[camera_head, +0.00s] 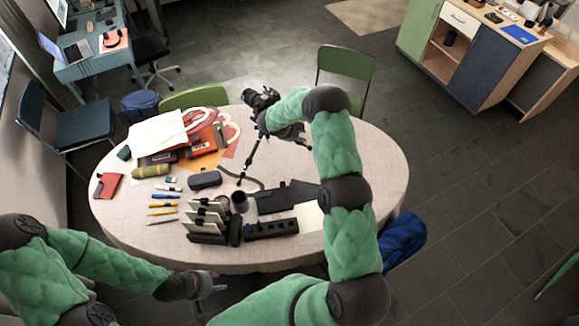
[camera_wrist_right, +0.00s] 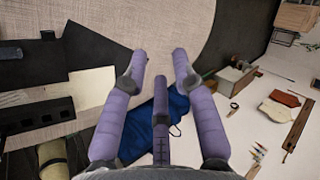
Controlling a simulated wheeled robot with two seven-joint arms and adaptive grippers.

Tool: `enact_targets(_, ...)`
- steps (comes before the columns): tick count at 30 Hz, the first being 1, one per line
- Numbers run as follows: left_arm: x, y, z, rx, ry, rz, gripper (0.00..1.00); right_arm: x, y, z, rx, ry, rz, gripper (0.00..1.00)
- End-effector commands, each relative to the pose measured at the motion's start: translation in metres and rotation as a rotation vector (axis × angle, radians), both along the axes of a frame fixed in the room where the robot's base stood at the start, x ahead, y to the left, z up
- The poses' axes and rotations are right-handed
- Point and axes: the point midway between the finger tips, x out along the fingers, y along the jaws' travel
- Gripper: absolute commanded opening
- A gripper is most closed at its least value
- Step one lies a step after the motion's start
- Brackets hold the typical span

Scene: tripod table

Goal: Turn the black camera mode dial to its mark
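The black camera (camera_head: 259,98) sits on a tripod (camera_head: 252,152) at the far side of the round table (camera_head: 385,160). Its mode dial and mark are too small to make out. My right gripper (camera_head: 264,124) is beside the camera, at its near right, partly hidden by my own wrist. In the right wrist view, the fingers of my right gripper (camera_wrist_right: 160,62) are spread with nothing between them. The camera does not show clearly in that view. My left gripper (camera_head: 216,283) is low, near the front edge of the table, with its fingers apart and empty.
Books and papers (camera_head: 165,128), a dark case (camera_head: 204,179), pens, a card rack (camera_head: 207,215) and a black perforated block (camera_head: 271,228) crowd the left and front of the table. A green chair (camera_head: 346,64) stands behind. The table's right side is mostly clear.

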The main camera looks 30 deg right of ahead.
Motion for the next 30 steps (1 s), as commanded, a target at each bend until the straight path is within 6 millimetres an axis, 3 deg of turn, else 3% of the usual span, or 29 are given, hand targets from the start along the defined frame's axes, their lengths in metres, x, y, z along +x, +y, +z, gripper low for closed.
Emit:
enact_targets(18, 0.000, 0.000, -0.001, 0.000, 0.000, 0.000, 0.40, -0.040, 0.057, -0.062, -0.046, 0.214, 0.677, 0.28)
enact_targets(30, 0.000, 0.000, -0.002, 0.000, 0.000, 0.000, 0.40, -0.057, 0.082, -0.078, -0.036, 0.265, 0.866, 0.28)
